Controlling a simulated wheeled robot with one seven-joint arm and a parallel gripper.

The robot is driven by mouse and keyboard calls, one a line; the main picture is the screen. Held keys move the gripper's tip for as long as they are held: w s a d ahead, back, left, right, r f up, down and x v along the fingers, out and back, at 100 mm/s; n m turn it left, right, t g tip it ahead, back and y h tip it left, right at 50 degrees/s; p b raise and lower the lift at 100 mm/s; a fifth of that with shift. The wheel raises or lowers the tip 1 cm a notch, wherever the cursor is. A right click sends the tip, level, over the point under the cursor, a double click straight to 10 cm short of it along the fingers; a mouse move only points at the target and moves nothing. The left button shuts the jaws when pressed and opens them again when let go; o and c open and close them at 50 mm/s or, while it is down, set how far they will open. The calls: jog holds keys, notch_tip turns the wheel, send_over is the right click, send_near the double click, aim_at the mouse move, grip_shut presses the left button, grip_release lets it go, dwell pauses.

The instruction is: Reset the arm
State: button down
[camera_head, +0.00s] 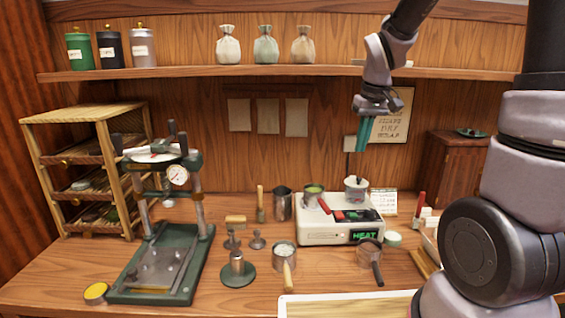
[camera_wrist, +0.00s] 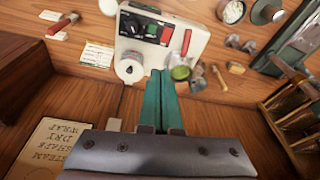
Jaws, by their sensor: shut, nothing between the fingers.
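My gripper (camera_head: 363,134) hangs in the air above the back of the bench, in front of the wall and the sign. Its green fingers point down and are together, with nothing between them. In the wrist view the shut fingers (camera_wrist: 161,98) show in the middle, with the white heater (camera_wrist: 145,45) beyond them. My gripper is apart from everything on the bench. My arm comes down from the top of the head view and covers part of the upper shelf.
The heater (camera_head: 340,232) carries a green-filled cup (camera_head: 313,190) and a small white pot (camera_head: 356,188). A green press (camera_head: 160,262) stands left. A wooden rack (camera_head: 85,175) is at far left. A shelf (camera_head: 190,73) holds jars and pouches. A dark cabinet (camera_head: 457,170) stands right.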

jog(key=s+d+r+m+t, duration=0.1)
jog(key=s+r+m+t, duration=0.1)
jog(key=s+r, duration=0.4)
jog(key=s+d+r+m+t+y, duration=0.1)
jog(key=s+r+m+t, duration=0.1)
jog(key=s+r+m, duration=0.2)
jog(key=s+r, duration=0.3)
jog(key=s, duration=0.3)
jog(key=shift+d+t, duration=0.35)
jog(key=shift+t, duration=0.05)
